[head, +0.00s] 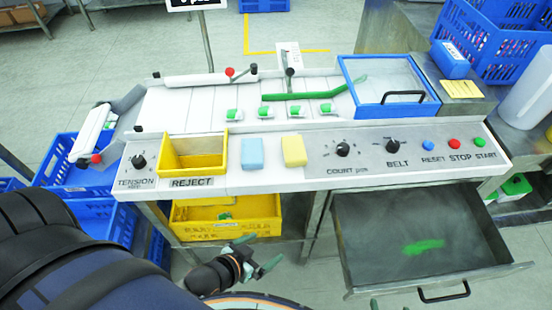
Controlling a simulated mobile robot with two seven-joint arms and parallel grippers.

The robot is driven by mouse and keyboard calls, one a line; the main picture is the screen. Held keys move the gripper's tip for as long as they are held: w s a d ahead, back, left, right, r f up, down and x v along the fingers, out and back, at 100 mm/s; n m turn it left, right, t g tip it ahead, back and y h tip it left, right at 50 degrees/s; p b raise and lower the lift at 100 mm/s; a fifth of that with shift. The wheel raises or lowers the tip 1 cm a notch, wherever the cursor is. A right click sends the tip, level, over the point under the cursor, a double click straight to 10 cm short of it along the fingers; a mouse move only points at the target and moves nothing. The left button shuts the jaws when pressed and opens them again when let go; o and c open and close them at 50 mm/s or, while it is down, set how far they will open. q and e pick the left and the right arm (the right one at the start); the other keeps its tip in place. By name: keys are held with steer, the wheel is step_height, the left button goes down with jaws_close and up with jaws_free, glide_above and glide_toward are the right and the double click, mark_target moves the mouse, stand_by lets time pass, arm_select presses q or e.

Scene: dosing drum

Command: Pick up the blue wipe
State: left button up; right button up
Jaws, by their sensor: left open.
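The blue wipe (252,153) is a light blue, block-like piece lying on the front ledge of the white machine, right of the yellow REJECT bin (194,162). A similar yellow wipe (294,150) lies just to its right, with a small gap. My left gripper (264,251) is open and empty, below and in front of the ledge in the picture, near the lower yellow bin. It is apart from the blue wipe. My right gripper is not recognisable in the view.
The control panel (370,172) with knobs and buttons spans the right front. An open grey drawer (375,225) juts out below it. A lower yellow bin (258,210) sits under the ledge. A blue-framed clear cover (385,78) stands behind the panel.

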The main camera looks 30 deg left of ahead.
arm_select(q)
step_height(320, 180, down, 5)
steer(key=b, duration=0.3)
steer(key=w+d+r+m+t+h, duration=0.2)
steer(key=w+r+m+t, duration=0.2)
steer(key=w+r+m, duration=0.4)
steer(key=w+d+r+m+t+h, duration=0.2)
steer(key=w+r+m+t, duration=0.15)
steer(key=w+r, duration=0.45)
steer(key=s+d+r+m+g+h, duration=0.4)
steer(key=d+r+m+g+h, duration=0.3)
steer(key=m, duration=0.8)
steer(key=s+d+r+m+g+h, duration=0.45)
steer(key=r+m+h, duration=0.35)
steer(key=m, duration=0.7)
steer(key=m+g+y+b, duration=0.2)
steer(key=m+y, duration=2)
steer(key=y, duration=0.2)
glide_toward(252, 151)
steer(key=x, duration=0.3)
steer(key=shift+a+f, duration=0.25)
steer(key=shift+f, duration=0.1)
steer(key=shift+t, duration=0.3)
steer(key=p+x, duration=0.1)
steer(key=x, duration=0.4)
steer(key=shift+d+f, duration=0.15)
steer(key=shift+f, duration=0.1)
arm_select(e)
step_height(252, 151, down, 6)
steer(key=shift+a, duration=0.4)
